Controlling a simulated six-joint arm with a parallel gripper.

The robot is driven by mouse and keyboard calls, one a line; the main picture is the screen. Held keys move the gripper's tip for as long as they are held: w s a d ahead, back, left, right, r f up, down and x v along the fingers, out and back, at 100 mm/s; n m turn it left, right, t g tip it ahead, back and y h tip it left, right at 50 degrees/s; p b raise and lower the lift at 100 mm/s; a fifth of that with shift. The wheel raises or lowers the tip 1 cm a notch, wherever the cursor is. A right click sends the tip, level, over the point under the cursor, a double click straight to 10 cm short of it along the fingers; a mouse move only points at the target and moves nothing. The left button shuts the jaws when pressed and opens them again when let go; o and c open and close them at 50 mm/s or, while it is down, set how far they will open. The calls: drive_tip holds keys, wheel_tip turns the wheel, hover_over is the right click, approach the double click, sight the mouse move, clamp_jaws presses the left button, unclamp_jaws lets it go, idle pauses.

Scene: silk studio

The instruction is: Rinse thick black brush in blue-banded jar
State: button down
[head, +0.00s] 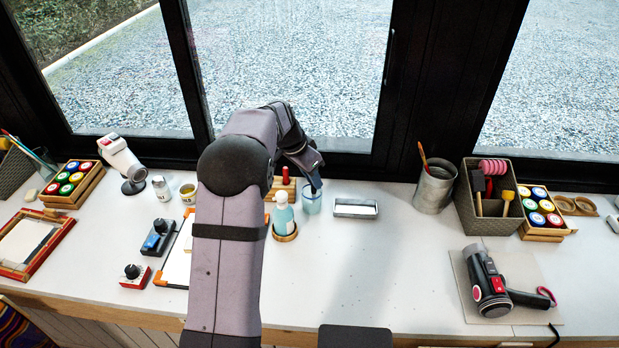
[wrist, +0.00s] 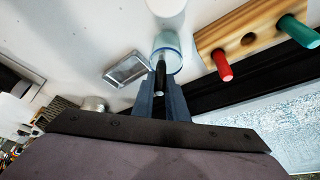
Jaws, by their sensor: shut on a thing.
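My gripper (head: 314,183) is over the blue-banded jar (head: 311,201), a small clear glass jar on the white table near the window. In the wrist view my gripper's fingers (wrist: 161,92) are shut on the thick black brush (wrist: 160,77). The brush points toward the jar, and its far end overlaps the jar's mouth in the wrist view (wrist: 172,45). The bristles are hard to make out, so I cannot tell how deep they sit. In the head view the brush is hidden behind my gripper.
A wooden brush rack (wrist: 238,38) with a red and a green handle stands beside the jar. A blue bottle (head: 284,218) is close at the left, a metal tray (head: 356,209) at the right. The table front right of centre is clear.

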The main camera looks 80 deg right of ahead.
drive_tip(key=shift+s+d+f, duration=0.1)
drive_tip(key=shift+d+f, duration=0.3)
drive_tip(key=shift+a+r, duration=0.35)
drive_tip(key=shift+r, duration=0.25)
drive_tip(key=shift+d+f+b, duration=0.3)
drive_tip(key=shift+d+f, duration=0.05)
drive_tip(key=shift+f, duration=0.3)
drive_tip(key=shift+a+r, duration=0.35)
drive_tip(key=shift+r, duration=0.35)
drive_tip(key=shift+d+f, duration=0.4)
drive_tip(key=shift+f, duration=0.35)
wheel_tip(320, 180, up, 8)
drive_tip(key=p, duration=0.5)
drive_tip(key=shift+w+a, duration=0.15)
drive_tip(key=shift+w, duration=0.25)
